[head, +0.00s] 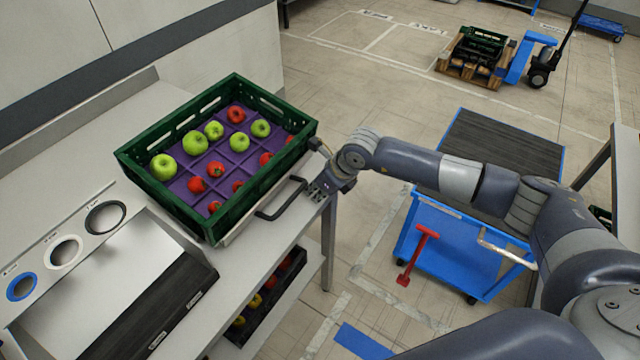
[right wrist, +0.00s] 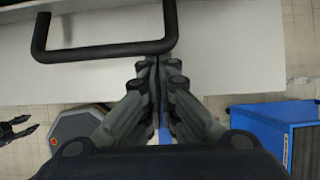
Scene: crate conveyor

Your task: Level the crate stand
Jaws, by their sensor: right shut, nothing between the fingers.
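The crate stand (head: 232,237) shows as a pale edge under the green crate (head: 262,168) on the grey bench. Its slope is hard to judge. A black bar handle (head: 273,214) sticks out from its front; it also shows in the right wrist view (right wrist: 105,50). My right gripper (head: 318,190) is shut and empty, at the right end of the handle. In the right wrist view its fingertips (right wrist: 158,62) are together, just beside the handle's right end, not around it. Dark fingers, likely my left gripper (right wrist: 18,128), show at the left edge of that view.
The crate holds red and green apples on a purple divider. A lower shelf holds a dark crate (head: 262,297) of fruit. A blue cart (head: 455,250) stands right; a pallet jack (head: 530,60) is far back.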

